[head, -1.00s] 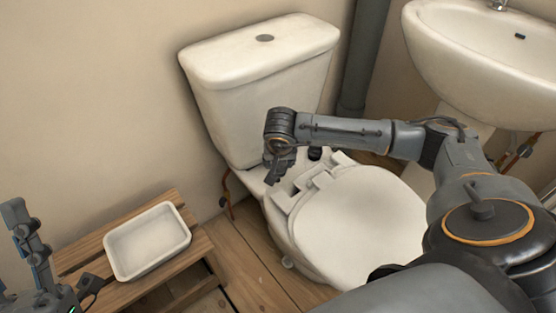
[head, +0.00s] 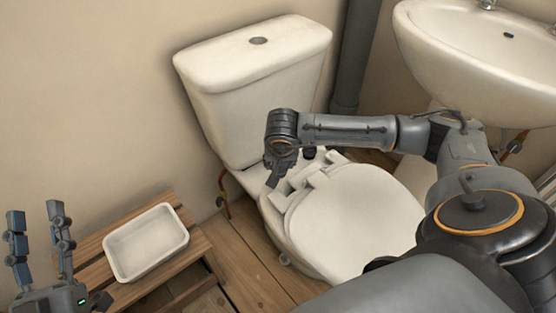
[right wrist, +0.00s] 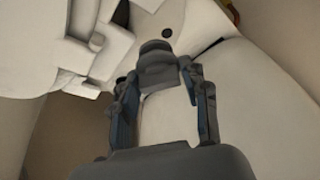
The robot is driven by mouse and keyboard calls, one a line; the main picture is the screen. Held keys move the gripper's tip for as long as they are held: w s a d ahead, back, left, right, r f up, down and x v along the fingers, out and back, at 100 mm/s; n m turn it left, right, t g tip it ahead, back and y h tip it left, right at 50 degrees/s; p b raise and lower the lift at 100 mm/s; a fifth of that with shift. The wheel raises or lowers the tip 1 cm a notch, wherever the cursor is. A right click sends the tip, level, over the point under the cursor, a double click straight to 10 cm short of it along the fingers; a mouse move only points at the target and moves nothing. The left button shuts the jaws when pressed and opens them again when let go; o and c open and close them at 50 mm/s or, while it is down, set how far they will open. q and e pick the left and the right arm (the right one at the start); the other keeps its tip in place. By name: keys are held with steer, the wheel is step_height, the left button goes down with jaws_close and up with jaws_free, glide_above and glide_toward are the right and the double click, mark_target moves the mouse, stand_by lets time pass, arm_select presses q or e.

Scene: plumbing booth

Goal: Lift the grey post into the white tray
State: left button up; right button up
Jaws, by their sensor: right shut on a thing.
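The grey post (right wrist: 157,68) sits between the fingers of my right gripper (right wrist: 158,82) in the right wrist view, and the gripper is shut on it. In the head view my right gripper (head: 277,172) is low over the back of the toilet bowl, just in front of the cistern. I cannot make out the post there. The white tray (head: 112,262) is empty and lies on a wooden stand at the lower left. My left gripper (head: 36,214) is left of the tray, fingers pointing up, open and empty.
The white toilet (head: 350,222) has its lid down, with its cistern (head: 255,90) behind. A small dark piece (head: 310,153) shows beside the hinge area. The slatted wooden stand (head: 205,243) has bare room around the tray. A washbasin (head: 470,50) stands at the upper right.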

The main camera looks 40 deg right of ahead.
mark_target(286, 168)
steer(key=shift+s+r+p, duration=0.55)
steer(key=shift+s+r, duration=0.15)
steer(key=shift+s, duration=0.05)
steer(key=shift+s+d+r+p, duration=0.1)
steer(key=shift+s+r+p, duration=0.2)
steer(key=shift+s+r, duration=0.15)
arm_select(q)
step_height(286, 168, down, 9)
steer(key=w+g+y, duration=0.1)
steer(key=g+y, duration=0.1)
steer(key=g, duration=0.3)
steer(key=shift+w+a+g, duration=0.25)
steer(key=shift+a+g, duration=0.05)
steer(key=shift+a, duration=0.15)
arm_select(e)
steer(key=shift+s+r, duration=0.2)
steer(key=shift+s, duration=0.15)
arm_select(q)
steer(key=shift+f, duration=0.1)
